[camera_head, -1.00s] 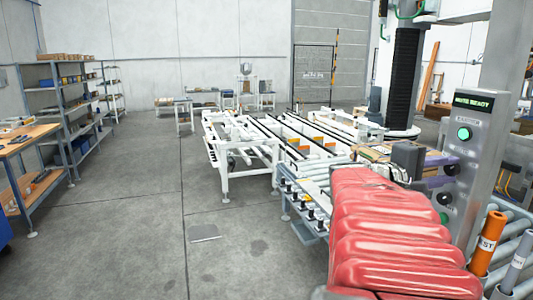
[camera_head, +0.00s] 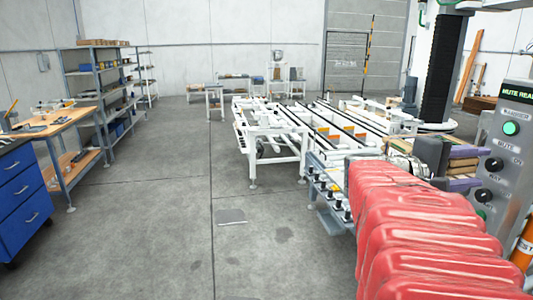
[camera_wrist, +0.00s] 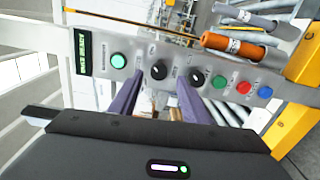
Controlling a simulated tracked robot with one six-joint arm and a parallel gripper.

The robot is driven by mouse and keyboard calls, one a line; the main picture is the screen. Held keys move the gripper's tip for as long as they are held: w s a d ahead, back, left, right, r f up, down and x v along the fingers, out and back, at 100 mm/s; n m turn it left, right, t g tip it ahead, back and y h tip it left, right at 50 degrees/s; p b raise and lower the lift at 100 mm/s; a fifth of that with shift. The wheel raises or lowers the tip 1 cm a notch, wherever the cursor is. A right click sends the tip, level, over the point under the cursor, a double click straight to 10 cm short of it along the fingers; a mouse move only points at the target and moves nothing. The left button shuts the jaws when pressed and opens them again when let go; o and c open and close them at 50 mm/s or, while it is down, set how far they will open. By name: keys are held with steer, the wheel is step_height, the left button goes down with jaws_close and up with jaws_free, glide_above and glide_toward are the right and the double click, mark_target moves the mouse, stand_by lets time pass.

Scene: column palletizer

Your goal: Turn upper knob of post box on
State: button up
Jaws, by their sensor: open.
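The grey post box (camera_head: 505,140) stands at the right edge in the head view, its display partly cut off. Its upper knob (camera_head: 493,164) is black and round, under a lit green button; a lower black knob (camera_head: 484,195) sits below. In the wrist view the panel lies sideways: the upper knob (camera_wrist: 158,70) is beside the green button (camera_wrist: 118,61). Contact is not visible.
The lower knob (camera_wrist: 197,77) and green, red (camera_wrist: 244,88) and blue (camera_wrist: 265,92) buttons are close by. An orange cylinder (camera_wrist: 233,45) is beside the panel. White conveyors (camera_head: 270,135), a workbench (camera_head: 60,130) and a blue drawer cabinet (camera_head: 25,190) stand around open floor.

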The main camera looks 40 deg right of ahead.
steer(key=v, duration=1)
steer(key=shift+s+f, duration=0.1)
steer(key=shift+s, duration=0.05)
stand_by(0.3)
steer(key=w+a+f+t+y, duration=0.2)
steer(key=a+f+y, duration=0.15)
steer(key=f, duration=0.35)
steer(key=w+a+f+n+t+y, duration=0.1)
steer(key=w+a+f+t+y, duration=0.1)
steer(key=a+f, duration=0.35)
steer(key=w+a+f+t+y, duration=0.2)
steer(key=a+f, duration=0.1)
steer(key=f, duration=0.5)
steer(key=w+a+f+n+t+y, duration=0.1)
steer(key=w+a+t+y, duration=0.1)
steer(key=a, duration=0.7)
steer(key=w+a+f+n+t+y, duration=0.1)
steer(key=w+a+t+y, duration=0.1)
steer(key=a, duration=0.8)
steer(key=w+a+f+t+y, duration=0.1)
steer(key=a+y, duration=0.3)
steer(key=a, duration=0.5)
steer(key=shift+w+f+n+t, duration=0.4)
steer(key=shift+f+t, duration=0.15)
steer(key=shift+t, duration=0.35)
